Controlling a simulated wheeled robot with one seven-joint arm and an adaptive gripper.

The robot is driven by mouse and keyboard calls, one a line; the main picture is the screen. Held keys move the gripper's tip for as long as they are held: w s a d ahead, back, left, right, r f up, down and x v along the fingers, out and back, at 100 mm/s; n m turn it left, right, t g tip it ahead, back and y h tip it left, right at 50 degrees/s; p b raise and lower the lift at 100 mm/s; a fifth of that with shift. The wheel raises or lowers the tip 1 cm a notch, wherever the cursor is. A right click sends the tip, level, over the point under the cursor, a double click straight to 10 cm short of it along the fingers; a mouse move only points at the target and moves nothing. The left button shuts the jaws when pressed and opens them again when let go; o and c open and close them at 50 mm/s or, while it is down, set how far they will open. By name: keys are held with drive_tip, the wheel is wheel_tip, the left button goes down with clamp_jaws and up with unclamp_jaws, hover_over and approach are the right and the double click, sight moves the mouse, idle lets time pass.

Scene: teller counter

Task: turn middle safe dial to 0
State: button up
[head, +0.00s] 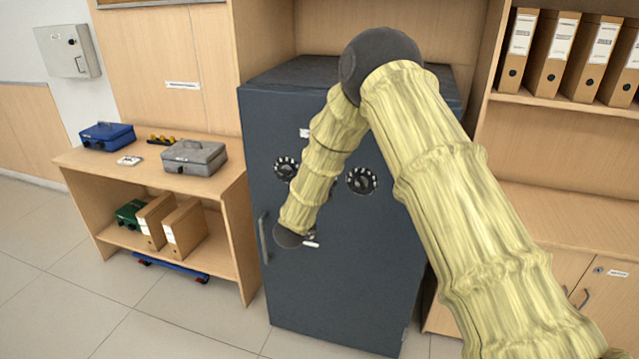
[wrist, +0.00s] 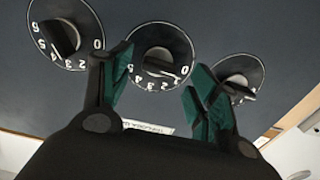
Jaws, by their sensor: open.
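The dark blue-grey safe (head: 375,275) has a row of black dials with white numbers. In the head view the left dial (head: 287,168) and the right dial (head: 362,180) show; my arm hides the space between them. In the wrist view, with its digits upside down, the middle safe dial (wrist: 160,35) is at top centre, with its dark knob (wrist: 158,62) in the middle and a 0 at its lower right. My gripper (wrist: 158,84) is open, its green-padded fingers apart on either side of the middle dial's lower part. Contact with the knob cannot be told. The gripper is hidden in the head view.
In the wrist view, other dials sit close by on the left (wrist: 62,38) and right (wrist: 240,75). The safe's handle (head: 263,238) is at its left edge. A low shelf (head: 105,165) with cash boxes stands left; shelving with binders (head: 553,52) stands right.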

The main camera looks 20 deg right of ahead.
drive_tip(key=v, duration=0.9)
drive_tip(key=s+f+n+g+y, duration=0.2)
drive_tip(key=s+f+g+y, duration=0.15)
drive_tip(key=s+f, duration=0.9)
drive_tip(key=s+f+n+g+y, duration=0.35)
drive_tip(key=s+f, duration=0.55)
drive_tip(key=f, duration=0.6)
drive_tip(key=s+f+g+y, duration=0.1)
drive_tip(key=s+f+g, duration=0.1)
drive_tip(key=s, duration=0.8)
drive_tip(key=s+d+f+g+y, duration=0.1)
drive_tip(key=s+f+g, duration=0.2)
drive_tip(key=s, duration=0.8)
drive_tip(key=s+d+f+g+y, duration=0.1)
drive_tip(key=s+f+g, duration=0.2)
drive_tip(key=s, duration=0.8)
drive_tip(key=shift+s+n, duration=0.15)
drive_tip(key=shift+n, duration=0.2)
drive_tip(key=shift+d+f, duration=0.1)
drive_tip(key=shift+d, duration=0.1)
